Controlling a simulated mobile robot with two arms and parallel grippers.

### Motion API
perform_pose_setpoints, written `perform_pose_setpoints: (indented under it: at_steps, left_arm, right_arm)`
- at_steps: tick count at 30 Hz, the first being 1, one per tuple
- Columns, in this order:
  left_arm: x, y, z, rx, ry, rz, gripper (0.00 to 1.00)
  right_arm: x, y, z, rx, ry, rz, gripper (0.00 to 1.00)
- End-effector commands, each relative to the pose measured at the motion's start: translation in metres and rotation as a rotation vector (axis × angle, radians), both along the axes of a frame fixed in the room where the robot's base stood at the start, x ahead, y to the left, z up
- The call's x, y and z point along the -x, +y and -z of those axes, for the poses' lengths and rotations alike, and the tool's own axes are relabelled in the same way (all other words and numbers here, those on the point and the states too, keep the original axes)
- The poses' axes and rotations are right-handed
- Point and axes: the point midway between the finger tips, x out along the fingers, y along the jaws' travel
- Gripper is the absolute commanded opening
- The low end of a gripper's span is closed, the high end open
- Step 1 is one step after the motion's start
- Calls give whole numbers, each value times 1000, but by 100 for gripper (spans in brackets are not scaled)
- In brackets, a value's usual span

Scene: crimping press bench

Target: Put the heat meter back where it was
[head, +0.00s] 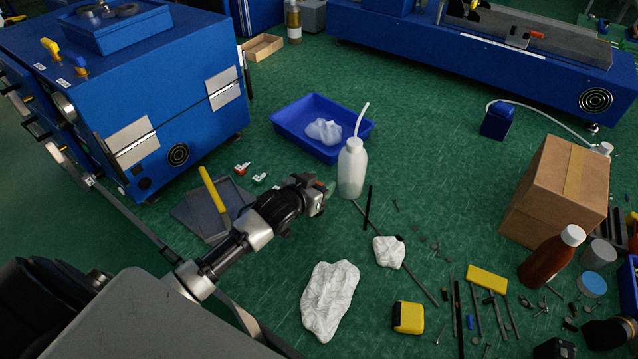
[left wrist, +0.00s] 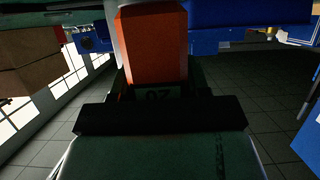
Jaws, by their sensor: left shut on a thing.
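My left gripper (head: 324,190) reaches in from the left and is just left of the white squeeze bottle (head: 351,168). It is shut on an orange-red block-shaped thing (left wrist: 153,48), which fills the space in front of the jaws in the left wrist view. This may be the heat meter, but no display or clear marking on it can be read. In the head view the gripper mostly hides it. A yellow-and-black boxy thing (head: 408,317) stands on the green bench at the front.
A blue tray (head: 285,122) with a crumpled clear bag lies behind the bottle. White rags (head: 330,298), a yellow block (head: 487,279), a brown bottle (head: 550,258), a cardboard box (head: 560,190) and scattered tools crowd the front and right. Green surface is free right of the tray.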

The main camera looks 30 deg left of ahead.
Motion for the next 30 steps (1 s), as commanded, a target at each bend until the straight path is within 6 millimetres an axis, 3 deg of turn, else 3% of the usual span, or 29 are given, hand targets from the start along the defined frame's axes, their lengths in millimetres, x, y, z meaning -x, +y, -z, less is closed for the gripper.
perform_pose_setpoints:
  at_steps: [2,3,8,19,30]
  left_arm:
    - [0,0,3,0,0,0,16]
    - [0,0,3,0,0,0,49]
    - [0,0,2,0,0,0,72]
    - [5,1,-2,0,1,0,72]
    - [73,10,-26,-1,3,-1,72]
  right_arm:
    - [1,0,1,0,2,-1,76]
    - [2,0,1,0,2,-1,76]
    - [2,1,1,-1,3,-3,76]
    - [3,5,0,-6,4,-2,76]
    - [3,5,-1,-6,4,-2,76]
